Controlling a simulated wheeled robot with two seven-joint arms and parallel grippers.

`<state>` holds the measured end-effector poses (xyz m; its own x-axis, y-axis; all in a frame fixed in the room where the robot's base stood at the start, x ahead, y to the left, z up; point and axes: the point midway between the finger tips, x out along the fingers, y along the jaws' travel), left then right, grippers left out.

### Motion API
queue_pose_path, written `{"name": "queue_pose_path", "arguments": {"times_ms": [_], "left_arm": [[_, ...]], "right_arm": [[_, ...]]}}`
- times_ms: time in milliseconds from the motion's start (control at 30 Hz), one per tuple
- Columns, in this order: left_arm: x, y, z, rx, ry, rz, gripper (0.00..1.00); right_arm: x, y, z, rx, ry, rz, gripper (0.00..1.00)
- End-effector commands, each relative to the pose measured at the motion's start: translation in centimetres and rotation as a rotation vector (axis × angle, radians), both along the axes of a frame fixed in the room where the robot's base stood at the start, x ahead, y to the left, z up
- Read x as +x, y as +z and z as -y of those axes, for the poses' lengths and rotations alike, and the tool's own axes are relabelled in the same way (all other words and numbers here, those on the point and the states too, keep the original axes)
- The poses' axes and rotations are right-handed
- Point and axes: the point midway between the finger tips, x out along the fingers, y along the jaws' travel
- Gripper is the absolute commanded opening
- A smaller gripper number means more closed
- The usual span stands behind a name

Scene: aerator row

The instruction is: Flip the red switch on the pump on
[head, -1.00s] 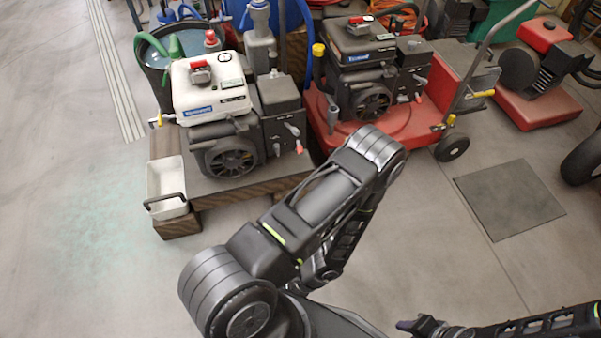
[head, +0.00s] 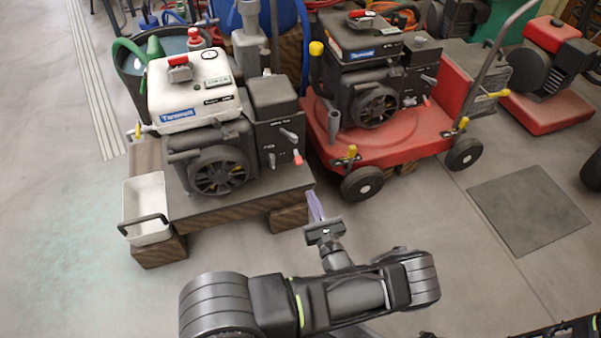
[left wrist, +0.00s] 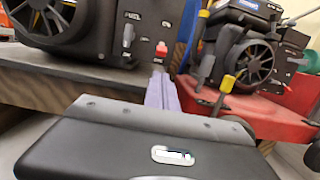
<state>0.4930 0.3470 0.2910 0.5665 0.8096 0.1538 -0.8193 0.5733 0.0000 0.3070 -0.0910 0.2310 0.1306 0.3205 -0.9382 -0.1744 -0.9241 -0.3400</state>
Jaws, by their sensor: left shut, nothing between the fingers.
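The pump (head: 215,145), a dark engine with a white tank, stands on a low wooden platform. Its red switch (head: 298,157) is on the dark panel at its right side, and it also shows in the left wrist view (left wrist: 162,48), beside a grey lever. Whether the switch is on or off I cannot tell. My left gripper (head: 314,205) is shut and empty, with pale purple fingers. It is in front of the platform's right end, below the switch in the head view and apart from it. In the left wrist view the fingers (left wrist: 160,88) point up towards the switch.
A red wheeled machine (head: 400,140) with a similar dark engine stands close on the right. A white bin (head: 148,195) is at the platform's left. A bucket (head: 125,65) with a green hose is behind. The floor in front is clear, with a dark mat (head: 525,210) at right.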

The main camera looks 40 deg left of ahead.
Motion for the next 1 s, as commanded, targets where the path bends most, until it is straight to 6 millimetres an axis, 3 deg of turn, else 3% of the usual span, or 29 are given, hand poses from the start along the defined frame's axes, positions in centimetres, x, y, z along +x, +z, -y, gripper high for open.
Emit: {"name": "queue_pose_path", "arguments": {"times_ms": [333, 800, 1000], "left_arm": [[0.5, 0.0, -1.0, -0.001, 0.004, 0.0, 0.0], [4.6, 1.0, -6.9, -0.002, 0.005, -0.001, 0.0], [5.5, 1.4, -8.1, -0.003, 0.004, -0.001, 0.0]], "right_arm": [[0.0, -0.4, 0.0, 0.0, 0.001, 0.001, 0.36], [0.4, -2.9, -0.1, -0.001, -0.005, 0.011, 0.36], [0.5, -3.1, 0.0, 0.0, -0.006, 0.012, 0.36]]}}
